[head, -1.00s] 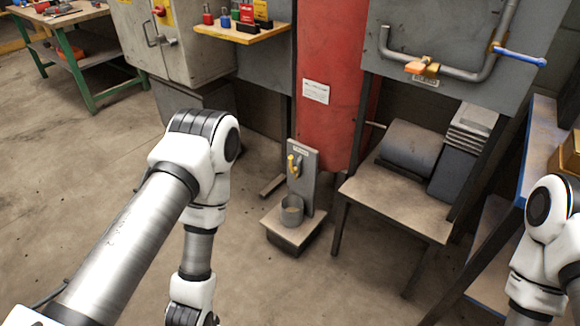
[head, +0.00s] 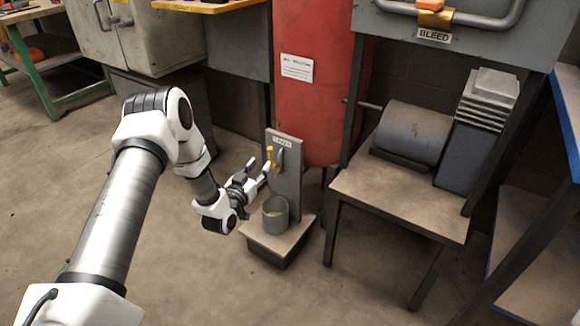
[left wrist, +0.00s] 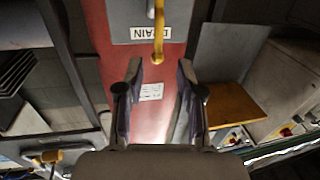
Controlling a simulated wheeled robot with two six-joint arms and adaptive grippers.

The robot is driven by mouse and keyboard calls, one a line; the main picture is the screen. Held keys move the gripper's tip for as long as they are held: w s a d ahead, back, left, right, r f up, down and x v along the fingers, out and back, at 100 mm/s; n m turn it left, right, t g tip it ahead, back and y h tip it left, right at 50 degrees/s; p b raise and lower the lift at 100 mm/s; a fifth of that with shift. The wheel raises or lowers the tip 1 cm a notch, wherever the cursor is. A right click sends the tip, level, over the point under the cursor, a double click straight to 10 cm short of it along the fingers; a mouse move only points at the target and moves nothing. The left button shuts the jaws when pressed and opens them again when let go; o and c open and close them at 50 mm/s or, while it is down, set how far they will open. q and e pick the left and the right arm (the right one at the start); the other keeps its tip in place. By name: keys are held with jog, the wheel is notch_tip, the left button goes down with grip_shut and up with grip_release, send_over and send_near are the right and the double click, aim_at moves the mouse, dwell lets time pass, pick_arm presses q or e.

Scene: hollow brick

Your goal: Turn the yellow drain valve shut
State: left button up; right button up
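The yellow drain valve handle (head: 270,155) is on a grey upright plate (head: 287,185) with a small label, in front of the red tank. In the left wrist view, which is upside down, the yellow handle (left wrist: 158,42) shows beside the DRAIN label (left wrist: 152,33). My left gripper (head: 260,169) is close to the handle, with its fingers apart. In the left wrist view the open gripper (left wrist: 160,72) has nothing between its fingers, and the handle end lies around the line between the fingertips. I cannot tell whether they touch. My right gripper is out of view.
A grey cup (head: 275,216) stands on the small base (head: 284,243) below the valve. The red tank (head: 312,80) is behind. A table (head: 400,200) with a motor stands right of it, and a blue-edged shelf (head: 560,130) at the far right. The floor in front is open.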

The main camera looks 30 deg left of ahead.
aim_at(270, 152)
pick_arm(q)
jog(key=w+b, duration=0.1)
jog(key=w, duration=0.4)
jog(key=w+b, duration=0.1)
jog(key=w, duration=0.1)
jog(key=shift+w+a+r+b, duration=0.1)
jog(key=shift+w+a+b, duration=0.2)
jog(key=shift+w+a, duration=0.05)
grip_shut()
